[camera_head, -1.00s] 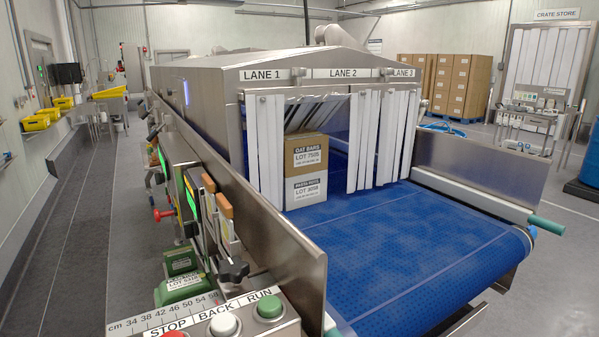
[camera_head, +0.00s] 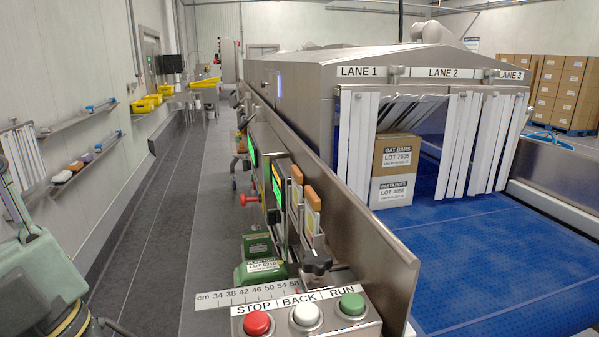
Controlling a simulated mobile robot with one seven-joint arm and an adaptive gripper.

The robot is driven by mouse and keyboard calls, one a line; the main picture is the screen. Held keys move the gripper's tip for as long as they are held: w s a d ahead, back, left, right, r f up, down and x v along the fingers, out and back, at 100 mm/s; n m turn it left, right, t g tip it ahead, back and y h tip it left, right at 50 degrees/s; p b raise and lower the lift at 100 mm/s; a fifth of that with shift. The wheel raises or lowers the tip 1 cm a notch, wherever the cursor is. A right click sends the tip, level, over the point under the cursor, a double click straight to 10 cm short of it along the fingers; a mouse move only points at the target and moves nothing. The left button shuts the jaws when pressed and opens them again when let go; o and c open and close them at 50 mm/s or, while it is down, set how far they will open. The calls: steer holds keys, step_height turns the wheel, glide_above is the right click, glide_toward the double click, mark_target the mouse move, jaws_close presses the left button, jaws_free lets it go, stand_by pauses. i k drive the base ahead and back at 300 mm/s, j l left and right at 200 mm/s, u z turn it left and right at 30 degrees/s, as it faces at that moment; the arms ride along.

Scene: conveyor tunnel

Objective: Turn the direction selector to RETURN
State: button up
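No label reading RETURN can be made out, so I cannot tell which control is the direction selector. The control side of the conveyor shows a black lobed knob (camera_head: 316,262) beside a cm scale and a red knob (camera_head: 250,199) sticking out to the left further back. In front is a button box (camera_head: 325,310) with a red STOP button (camera_head: 257,323), a white BACK button (camera_head: 306,315) and a green RUN button (camera_head: 352,304). The faces of the panels further along are seen edge-on. My gripper is not in view.
A green unit (camera_head: 259,262) stands left of the knob. Stacked cartons (camera_head: 393,170) stand in the tunnel mouth on the blue belt (camera_head: 480,265). A grey-green machine (camera_head: 40,275) is at the lower left. The grey floor aisle (camera_head: 165,225) is clear.

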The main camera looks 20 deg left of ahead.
mark_target(246, 163)
steer(key=i+j+u, duration=0.15)
steer(key=j, duration=0.25)
steer(key=i+j+u, duration=0.2)
steer(key=j, duration=0.2)
steer(key=i+j+u, duration=0.15)
steer(key=j, duration=0.25)
